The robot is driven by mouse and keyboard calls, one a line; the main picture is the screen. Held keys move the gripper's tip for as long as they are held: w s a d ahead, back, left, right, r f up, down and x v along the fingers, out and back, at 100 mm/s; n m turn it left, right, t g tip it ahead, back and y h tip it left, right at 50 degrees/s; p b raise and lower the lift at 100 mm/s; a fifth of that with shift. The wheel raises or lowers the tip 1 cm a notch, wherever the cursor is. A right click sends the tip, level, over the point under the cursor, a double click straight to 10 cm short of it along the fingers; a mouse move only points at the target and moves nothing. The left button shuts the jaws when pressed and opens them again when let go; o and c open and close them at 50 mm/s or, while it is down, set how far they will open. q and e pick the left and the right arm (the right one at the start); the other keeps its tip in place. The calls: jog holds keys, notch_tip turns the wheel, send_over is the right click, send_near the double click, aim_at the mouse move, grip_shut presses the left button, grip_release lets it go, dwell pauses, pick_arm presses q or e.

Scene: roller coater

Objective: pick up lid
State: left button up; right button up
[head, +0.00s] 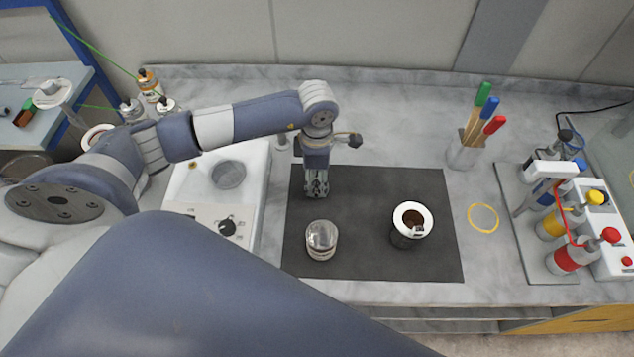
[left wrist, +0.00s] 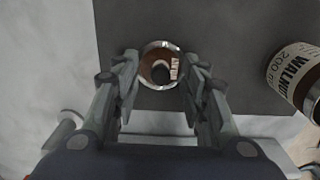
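A small shiny round piece (head: 321,240), which looks like the lid, sits on the dark mat (head: 370,264). In the left wrist view the shiny round piece (left wrist: 160,48) has a bright rim and brown reflections. An open can (head: 411,222) with a white rim and brown inside stands to its right; its "WALNUT" label (left wrist: 292,72) shows in the left wrist view. My left gripper (head: 316,190) points down over the mat, behind the shiny piece in the head view. Its fingers (left wrist: 160,85) are apart, with the piece seen between their tips; no contact is clear. My right gripper is out of view.
A yellow ring (head: 483,217) and a bottle rack (head: 547,262) are to the right. The mat's front is clear.

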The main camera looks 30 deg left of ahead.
pick_arm(q)
jog(key=c, duration=0.9)
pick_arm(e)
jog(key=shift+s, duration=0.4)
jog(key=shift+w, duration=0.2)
